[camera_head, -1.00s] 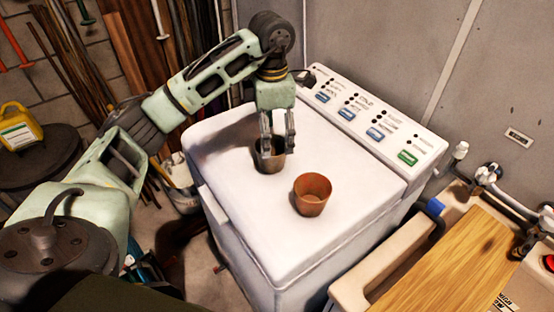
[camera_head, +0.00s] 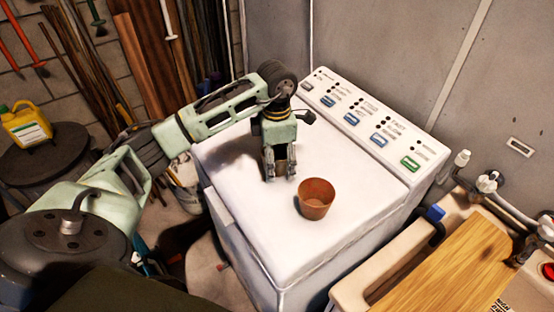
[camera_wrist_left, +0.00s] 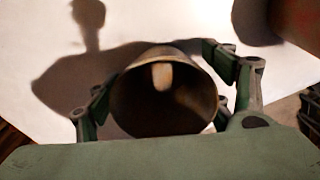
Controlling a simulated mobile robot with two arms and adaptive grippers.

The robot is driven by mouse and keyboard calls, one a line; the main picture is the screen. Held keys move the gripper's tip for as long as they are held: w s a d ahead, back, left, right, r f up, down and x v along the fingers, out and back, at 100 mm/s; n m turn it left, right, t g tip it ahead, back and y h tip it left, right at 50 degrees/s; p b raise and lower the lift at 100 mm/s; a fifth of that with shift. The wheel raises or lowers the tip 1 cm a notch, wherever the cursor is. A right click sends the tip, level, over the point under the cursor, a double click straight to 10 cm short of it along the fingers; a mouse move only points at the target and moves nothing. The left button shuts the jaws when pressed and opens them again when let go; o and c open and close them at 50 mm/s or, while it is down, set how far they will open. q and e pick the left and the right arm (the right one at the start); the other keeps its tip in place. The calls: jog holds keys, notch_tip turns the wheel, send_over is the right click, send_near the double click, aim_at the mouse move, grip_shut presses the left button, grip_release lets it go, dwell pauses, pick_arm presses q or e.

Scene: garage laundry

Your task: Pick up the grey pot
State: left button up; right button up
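The grey pot (camera_wrist_left: 165,105) shows in the left wrist view with its dark round mouth toward the camera, between the fingers of my left gripper (camera_wrist_left: 165,88). A pale patch shows on its inner wall. In the head view my left gripper (camera_head: 280,168) points down over the white lid, and its fingers hide most of the pot (camera_head: 280,157). The fingers look open, one on each side of the pot, with a narrow gap at its side. My right gripper is not in view.
A terracotta pot (camera_head: 316,198) stands close by on the washing machine's lid (camera_head: 270,240), to the right of my left gripper. The control panel (camera_head: 365,120) rises behind. A sink with a wooden board (camera_head: 445,265) is at the right. The lid's front is clear.

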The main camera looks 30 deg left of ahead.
pick_arm(q)
jog(key=c, duration=1)
jog(key=shift+o, duration=0.2)
jog(key=shift+w+r, duration=0.1)
